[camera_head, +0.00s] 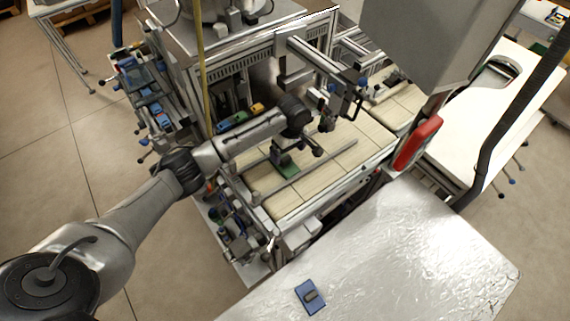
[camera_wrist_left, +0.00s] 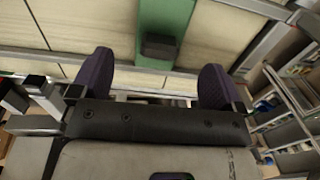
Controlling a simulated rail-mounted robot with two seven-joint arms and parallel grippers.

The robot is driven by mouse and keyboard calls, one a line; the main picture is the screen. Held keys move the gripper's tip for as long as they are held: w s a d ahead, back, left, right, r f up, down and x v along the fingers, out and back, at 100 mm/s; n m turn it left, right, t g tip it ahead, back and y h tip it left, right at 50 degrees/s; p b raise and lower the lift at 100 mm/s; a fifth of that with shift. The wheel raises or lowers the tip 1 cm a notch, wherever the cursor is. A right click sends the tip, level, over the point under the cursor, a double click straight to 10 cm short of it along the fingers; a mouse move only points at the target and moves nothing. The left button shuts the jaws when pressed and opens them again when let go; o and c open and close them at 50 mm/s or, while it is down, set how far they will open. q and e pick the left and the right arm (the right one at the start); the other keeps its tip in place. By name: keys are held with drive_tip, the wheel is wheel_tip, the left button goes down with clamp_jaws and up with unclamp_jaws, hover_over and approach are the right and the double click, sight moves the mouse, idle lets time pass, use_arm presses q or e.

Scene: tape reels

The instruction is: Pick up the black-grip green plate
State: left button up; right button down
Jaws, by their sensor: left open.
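The green plate (camera_head: 289,172) lies on the beige conveyor, partly hidden under my left gripper (camera_head: 283,155) in the head view. In the left wrist view the green plate (camera_wrist_left: 182,18) runs up to the top edge, and its black grip (camera_wrist_left: 160,47) stands out near its lower end. My left gripper (camera_wrist_left: 157,78) is open, with its two purple-dark fingers apart to either side of the grip's line. Nothing is held between them, and the grip shows just beyond them. My right gripper is not in view.
A blue plate with a dark grip (camera_head: 308,303) lies on the shiny metal table (camera_head: 420,250) in front. Metal rails (camera_head: 318,163) run along the conveyor. Green and yellow pieces (camera_head: 257,109) sit by the machine at the conveyor's far left. Much of the metal table is clear.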

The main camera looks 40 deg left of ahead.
sight(287, 158)
use_arm(q)
drive_tip(key=shift+s+a+f, duration=0.1)
drive_tip(key=shift+s+f, duration=0.1)
drive_tip(key=shift+f, duration=1.45)
drive_tip(key=shift+s+a+f, duration=0.1)
drive_tip(key=shift+s+f, duration=0.05)
drive_tip(key=shift+f, duration=1.45)
drive_tip(key=c, duration=1)
